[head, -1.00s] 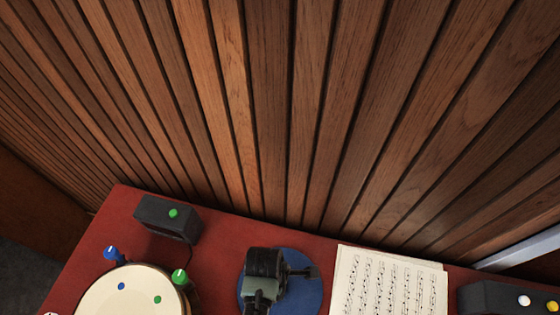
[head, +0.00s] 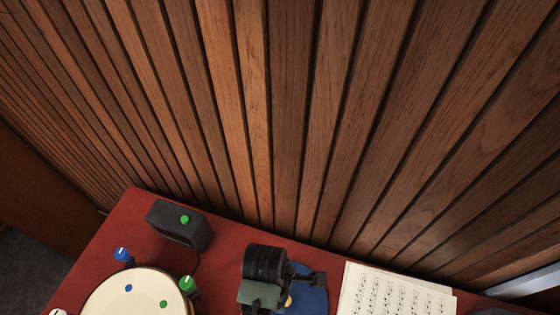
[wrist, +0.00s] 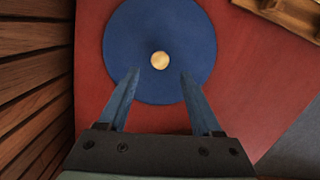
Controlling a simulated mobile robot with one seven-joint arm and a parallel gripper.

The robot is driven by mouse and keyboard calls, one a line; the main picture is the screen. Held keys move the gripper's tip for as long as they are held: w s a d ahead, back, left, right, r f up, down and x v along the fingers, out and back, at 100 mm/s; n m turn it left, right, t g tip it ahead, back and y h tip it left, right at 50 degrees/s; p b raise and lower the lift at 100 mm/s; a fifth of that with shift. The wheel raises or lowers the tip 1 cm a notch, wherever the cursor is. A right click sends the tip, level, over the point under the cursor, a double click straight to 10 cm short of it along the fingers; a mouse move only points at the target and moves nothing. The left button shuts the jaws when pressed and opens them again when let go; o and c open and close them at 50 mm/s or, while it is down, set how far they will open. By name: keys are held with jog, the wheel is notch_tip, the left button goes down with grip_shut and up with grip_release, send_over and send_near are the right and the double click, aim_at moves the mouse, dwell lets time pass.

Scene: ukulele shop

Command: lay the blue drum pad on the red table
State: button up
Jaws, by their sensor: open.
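The blue drum pad is a round blue disc with a gold centre, and it lies flat on the red table. In the head view the pad (head: 316,297) is partly hidden behind my gripper. The wrist view shows nearly all of the pad (wrist: 185,40) on the red table (wrist: 88,70). My gripper (wrist: 160,74) is open and empty, with its two blue fingertips over the pad's lower half, one on each side below the gold centre. The red table also fills the bottom of the head view (head: 225,255). The gap between fingertips and pad cannot be judged.
A dark box with a green knob (head: 178,224) and a cream drum (head: 135,297) with coloured pegs are to the left. Music sheets (head: 398,292) lie to the right. A slatted wood wall (head: 290,100) stands behind. A wooden object (wrist: 290,14) shows in the wrist view.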

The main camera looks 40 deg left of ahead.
jog(key=shift+s+a+r, duration=0.1)
jog(key=shift+a+r, duration=0.05)
jog(key=shift+r, duration=0.95)
jog(key=shift+a+r, duration=0.1)
jog(key=shift+r, duration=1)
